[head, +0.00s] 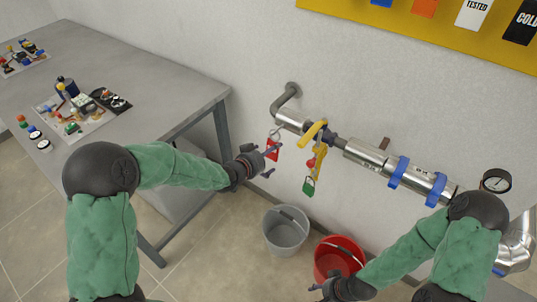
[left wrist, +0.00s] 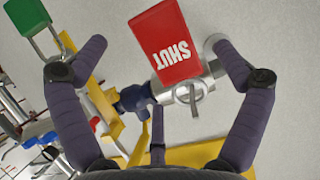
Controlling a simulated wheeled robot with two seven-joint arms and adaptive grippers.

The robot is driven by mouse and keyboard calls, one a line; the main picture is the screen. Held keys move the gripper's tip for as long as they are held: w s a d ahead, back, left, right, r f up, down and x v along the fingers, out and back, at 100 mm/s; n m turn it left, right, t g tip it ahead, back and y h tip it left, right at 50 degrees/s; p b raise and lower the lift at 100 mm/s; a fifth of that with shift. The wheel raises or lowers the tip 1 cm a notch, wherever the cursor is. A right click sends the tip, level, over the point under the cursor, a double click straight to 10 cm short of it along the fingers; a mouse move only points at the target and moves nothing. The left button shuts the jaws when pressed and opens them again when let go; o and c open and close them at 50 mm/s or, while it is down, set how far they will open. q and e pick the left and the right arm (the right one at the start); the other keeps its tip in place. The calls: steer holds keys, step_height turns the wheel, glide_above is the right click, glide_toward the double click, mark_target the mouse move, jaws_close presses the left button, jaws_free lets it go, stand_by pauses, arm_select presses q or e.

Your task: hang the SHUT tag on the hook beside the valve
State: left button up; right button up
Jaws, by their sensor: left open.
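The red SHUT tag (head: 272,151) hangs at the left of the yellow-handled valve (head: 312,134). In the left wrist view the tag (left wrist: 163,42) appears upside down, with a grey ring-like piece (left wrist: 188,92) at its lettered end; I cannot tell hook from ring there. My left gripper (head: 270,162) is open, and its fingers (left wrist: 145,55) stand apart on either side of the tag. The right fingertip is close to the tag's edge; contact is unclear. My right gripper (head: 328,290) is low near the red bucket; its fingers are too small to judge.
A green padlock (head: 308,187) hangs below the valve. A grey bucket (head: 286,240) and a red bucket (head: 333,268) stand on the floor beneath. The steel pipe (head: 370,160) runs right along the wall. A grey table (head: 150,55) with loose items is at left.

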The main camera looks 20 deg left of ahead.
arm_select(q)
steer(key=v, duration=1.1)
steer(key=shift+s+a+r, duration=0.15)
steer(key=shift+s, duration=0.2)
steer(key=s+d+f+n+g, duration=0.2)
steer(key=s+d+f+g, duration=0.15)
steer(key=f, duration=0.55)
steer(key=s+d+f+n+g, duration=0.15)
steer(key=s+f, duration=0.25)
steer(key=f, duration=0.5)
steer(key=s+d+f+n+g, duration=0.2)
steer(key=s+d+f+g, duration=0.2)
steer(key=f, duration=0.6)
steer(key=s+d+f+g+p, duration=0.1)
steer(key=s+d+f+g, duration=0.1)
steer(key=s+f, duration=0.3)
steer(key=s+n+g, duration=0.1)
steer(key=s, duration=0.3)
steer(key=shift+d+f+y, duration=0.2)
steer(key=shift+f+y, duration=0.1)
